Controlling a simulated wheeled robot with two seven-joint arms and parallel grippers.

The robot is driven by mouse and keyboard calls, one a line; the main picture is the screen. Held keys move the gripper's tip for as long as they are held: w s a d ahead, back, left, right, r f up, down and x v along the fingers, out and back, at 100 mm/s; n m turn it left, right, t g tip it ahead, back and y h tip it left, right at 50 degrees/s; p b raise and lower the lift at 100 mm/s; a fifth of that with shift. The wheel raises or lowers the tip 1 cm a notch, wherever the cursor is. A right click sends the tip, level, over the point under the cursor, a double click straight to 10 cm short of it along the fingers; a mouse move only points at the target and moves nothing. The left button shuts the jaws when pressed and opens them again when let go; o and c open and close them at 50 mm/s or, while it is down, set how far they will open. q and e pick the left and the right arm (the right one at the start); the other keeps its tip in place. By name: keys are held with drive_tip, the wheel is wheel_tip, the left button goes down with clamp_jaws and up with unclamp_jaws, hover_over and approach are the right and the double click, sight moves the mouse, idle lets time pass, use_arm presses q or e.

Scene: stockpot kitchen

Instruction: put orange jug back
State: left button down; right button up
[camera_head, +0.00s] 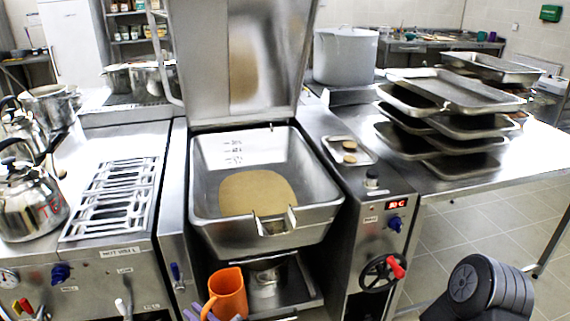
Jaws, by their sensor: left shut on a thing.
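The orange jug (230,294) is at the bottom of the view, upright or nearly so, in front of the lower shelf under the tilting pan. Its open mouth faces up and its handle is on the left side. My left gripper (212,316) just shows at the bottom edge, shut on the jug at its handle; most of the gripper is cut off by the frame. My right gripper is out of view; only a dark link of my right arm (485,290) shows at the bottom right.
The tilting pan (208,218) stands open with brown liquid (258,192) inside and its lid (240,60) raised. A kettle (28,200) stands on the left stove. A control panel with a red-handled wheel (383,272) is on the right. Stacked trays (455,125) fill the right table.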

use_arm(q)
drive_tip(key=shift+r, duration=0.3)
drive_tip(key=m+t+h, duration=0.4)
drive_tip(key=h, duration=0.1)
drive_tip(key=shift+m, duration=0.3)
